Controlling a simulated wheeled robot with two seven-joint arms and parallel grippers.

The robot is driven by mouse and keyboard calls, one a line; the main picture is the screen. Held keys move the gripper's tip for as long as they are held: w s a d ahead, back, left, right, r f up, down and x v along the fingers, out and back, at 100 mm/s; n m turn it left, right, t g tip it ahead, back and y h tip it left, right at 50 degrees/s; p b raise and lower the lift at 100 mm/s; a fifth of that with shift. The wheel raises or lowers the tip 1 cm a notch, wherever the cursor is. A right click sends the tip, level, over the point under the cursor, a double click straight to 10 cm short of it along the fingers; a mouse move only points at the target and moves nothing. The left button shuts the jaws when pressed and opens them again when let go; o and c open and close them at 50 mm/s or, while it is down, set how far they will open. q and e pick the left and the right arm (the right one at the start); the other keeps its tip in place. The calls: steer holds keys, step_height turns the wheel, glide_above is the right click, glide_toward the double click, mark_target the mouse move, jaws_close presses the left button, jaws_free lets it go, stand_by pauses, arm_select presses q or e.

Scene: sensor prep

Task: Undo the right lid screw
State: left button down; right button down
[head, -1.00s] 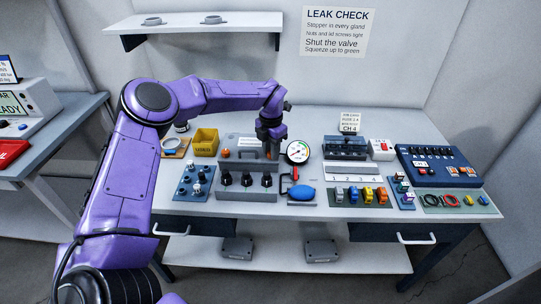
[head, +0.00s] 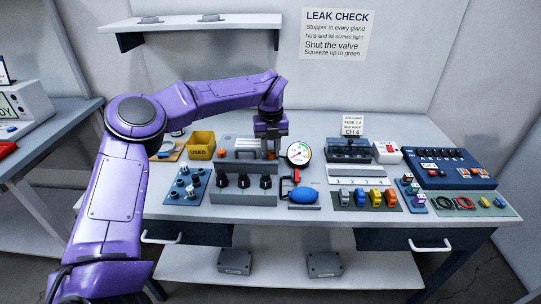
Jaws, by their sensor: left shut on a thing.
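The grey box (head: 232,168) stands at the back middle of the table, with a lighter lid on top. An orange lid screw (head: 221,153) shows at its left end. The right lid screw (head: 271,154), also orange, shows in part at the right end, under my left gripper (head: 270,148). The gripper points straight down and is shut on this screw. Its fingertips are small and partly dark, so the exact contact is hard to see. My right gripper is not in view.
A pressure gauge (head: 299,153) stands close to the right of the gripper, with a blue squeeze bulb (head: 304,195) in front. Black knobs (head: 243,181) line the grey block before the box. A yellow bin (head: 201,145) stands to the left. A blue panel (head: 450,170) sits far right.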

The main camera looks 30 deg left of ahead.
arm_select(q)
steer(key=n+b, duration=0.2)
steer(key=n, duration=0.1)
steer(key=n+b, duration=0.1)
steer(key=b, duration=0.1)
steer(key=shift+f+n, duration=0.3)
steer(key=n+b, duration=0.6)
steer(key=shift+w, duration=0.1)
steer(key=shift+r+n+b, duration=0.15)
steer(key=shift+n+b, duration=1.75)
steer(key=shift+n, duration=0.8)
steer(key=c, duration=0.9)
jaws_free()
steer(key=shift+o, duration=0.3)
steer(key=shift+a, duration=0.15)
